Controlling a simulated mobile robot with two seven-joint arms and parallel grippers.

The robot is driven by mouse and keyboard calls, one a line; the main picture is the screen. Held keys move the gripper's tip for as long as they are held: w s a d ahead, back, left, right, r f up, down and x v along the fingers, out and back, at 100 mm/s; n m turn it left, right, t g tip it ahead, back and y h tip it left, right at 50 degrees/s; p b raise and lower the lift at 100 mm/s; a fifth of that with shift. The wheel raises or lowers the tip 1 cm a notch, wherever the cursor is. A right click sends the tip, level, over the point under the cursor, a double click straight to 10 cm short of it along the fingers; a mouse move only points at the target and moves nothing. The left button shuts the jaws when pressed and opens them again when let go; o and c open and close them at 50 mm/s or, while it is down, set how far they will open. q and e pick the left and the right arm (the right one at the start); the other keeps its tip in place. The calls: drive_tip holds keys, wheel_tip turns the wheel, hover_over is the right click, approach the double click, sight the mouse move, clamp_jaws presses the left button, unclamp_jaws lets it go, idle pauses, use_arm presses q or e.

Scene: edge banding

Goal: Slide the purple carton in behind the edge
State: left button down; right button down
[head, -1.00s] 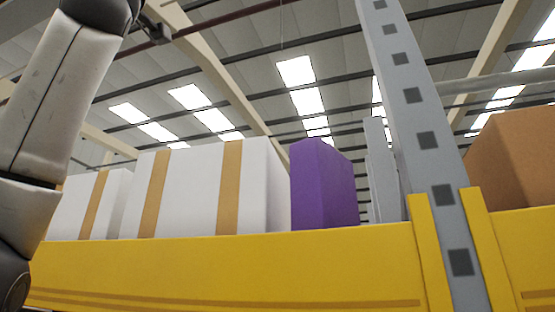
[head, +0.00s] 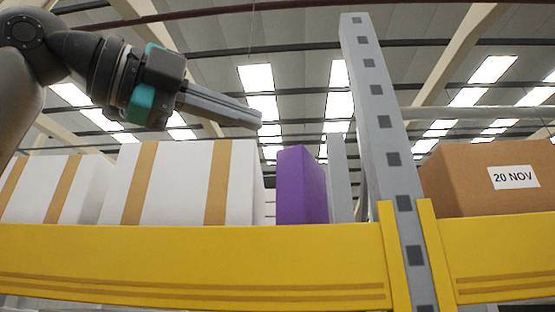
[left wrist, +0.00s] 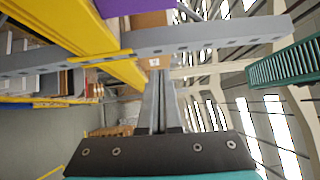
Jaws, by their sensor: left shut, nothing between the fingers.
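The purple carton (head: 302,187) stands upright on the shelf behind the yellow beam (head: 190,262), between a white box and the grey rack upright (head: 384,130). In the left wrist view the carton (left wrist: 135,5) is cut off at the top edge. My left gripper (head: 258,118) is shut and empty, held in the air above the white boxes, up and left of the carton and apart from it. Its shut fingers also show in the left wrist view (left wrist: 157,90). How far the carton's front face stands from the beam's edge is hard to tell. My right gripper is not in view.
White boxes with tan tape (head: 180,185) fill the shelf left of the carton, with a narrow gap between. A brown box (head: 490,178) labelled "20 NOV" stands right of the upright. The air above the carton is clear.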

sight(291, 171)
use_arm(q)
drive_tip(key=shift+n+t+y, duration=0.5)
drive_tip(key=shift+n+y, duration=0.2)
drive_tip(key=shift+y, duration=0.1)
drive_tip(key=w+d+p, duration=0.1)
drive_tip(key=w+d, duration=0.1)
drive_tip(key=w, duration=0.1)
drive_tip(key=w+d+f+p, duration=0.1)
drive_tip(key=w+d+p, duration=0.1)
drive_tip(key=w, duration=0.2)
drive_tip(key=w+d+p, duration=0.1)
drive_tip(key=w+p, duration=0.1)
drive_tip(key=w, duration=0.2)
drive_tip(key=shift+w+d+f, duration=0.1)
drive_tip(key=shift+d+f, duration=0.1)
drive_tip(key=shift+d, duration=0.2)
drive_tip(key=shift+w+a+f+p, duration=0.1)
drive_tip(key=shift+w+a+p, duration=0.05)
drive_tip(key=shift+w+p, duration=0.4)
drive_tip(key=shift+w, duration=0.2)
drive_tip(key=shift+s, duration=0.1)
